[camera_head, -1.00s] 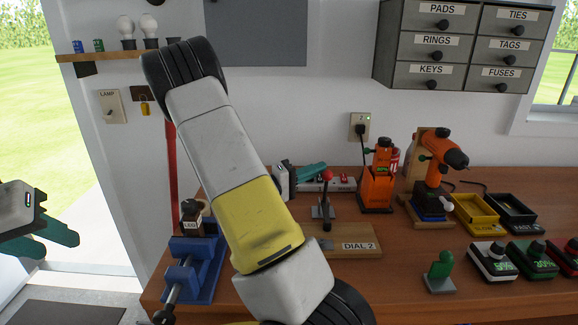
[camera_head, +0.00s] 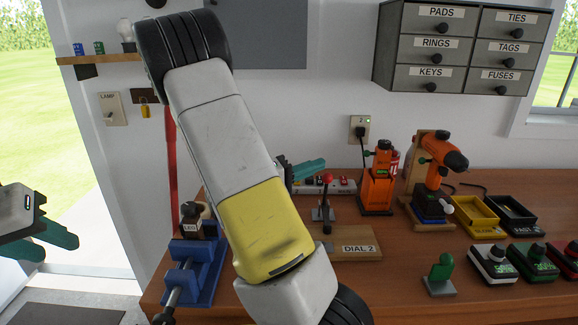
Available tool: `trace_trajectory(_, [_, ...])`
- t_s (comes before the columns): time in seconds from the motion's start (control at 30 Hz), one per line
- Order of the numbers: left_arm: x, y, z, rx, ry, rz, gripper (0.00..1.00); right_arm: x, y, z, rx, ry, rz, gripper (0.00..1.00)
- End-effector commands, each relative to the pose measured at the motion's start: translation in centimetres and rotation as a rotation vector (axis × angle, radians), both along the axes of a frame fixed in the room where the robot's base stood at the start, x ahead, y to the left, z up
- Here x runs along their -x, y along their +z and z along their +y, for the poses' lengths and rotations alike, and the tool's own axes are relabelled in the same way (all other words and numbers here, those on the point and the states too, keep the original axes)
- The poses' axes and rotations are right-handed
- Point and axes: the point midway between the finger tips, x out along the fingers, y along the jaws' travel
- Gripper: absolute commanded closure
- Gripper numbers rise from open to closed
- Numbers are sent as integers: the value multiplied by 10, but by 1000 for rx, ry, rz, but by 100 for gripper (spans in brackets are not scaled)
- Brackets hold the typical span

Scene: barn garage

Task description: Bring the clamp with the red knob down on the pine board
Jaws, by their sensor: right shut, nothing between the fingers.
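The clamp with the red knob (camera_head: 327,179) stands at the back edge of the pine board (camera_head: 356,246), which carries a DIAL 2 label. Its handle points up, with the red knob on top. A dark pad shows low at its front, over the board's left part; whether it touches the board I cannot tell. My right gripper (camera_head: 318,166) is shut and empty, with its green fingers just behind and left of the knob; my own arm hides part of it. Contact with the handle is unclear. My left gripper (camera_head: 48,244) is open and empty at the far left, away from the bench.
A blue vise (camera_head: 193,262) stands left of my arm.

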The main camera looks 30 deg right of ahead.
Motion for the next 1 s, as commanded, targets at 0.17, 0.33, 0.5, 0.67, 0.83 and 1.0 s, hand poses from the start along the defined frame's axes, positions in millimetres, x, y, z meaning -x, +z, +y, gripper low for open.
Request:
trace_trajectory(0.17, [0, 0, 0, 0, 0, 0, 64, 34, 4, 30, -1, 4, 3, 100])
trace_trajectory(0.33, [0, 0, 0, 0, 0, 0, 64, 62, 8, 55, -1, 3, 1, 100])
trace_trajectory(0.5, [0, 0, 0, 0, 0, 0, 64, 81, 10, 72, 0, 2, 1, 100])
trace_trajectory(0.67, [0, 0, 0, 0, 0, 0, 64, 89, 11, 78, 0, 0, 0, 100])
trace_trajectory(0.83, [0, 0, 0, 0, 0, 0, 64, 91, 11, 79, 1, 0, 0, 100])
trace_trajectory(1.0, [0, 0, 0, 0, 0, 0, 64, 90, 11, 79, 1, -1, 0, 100])
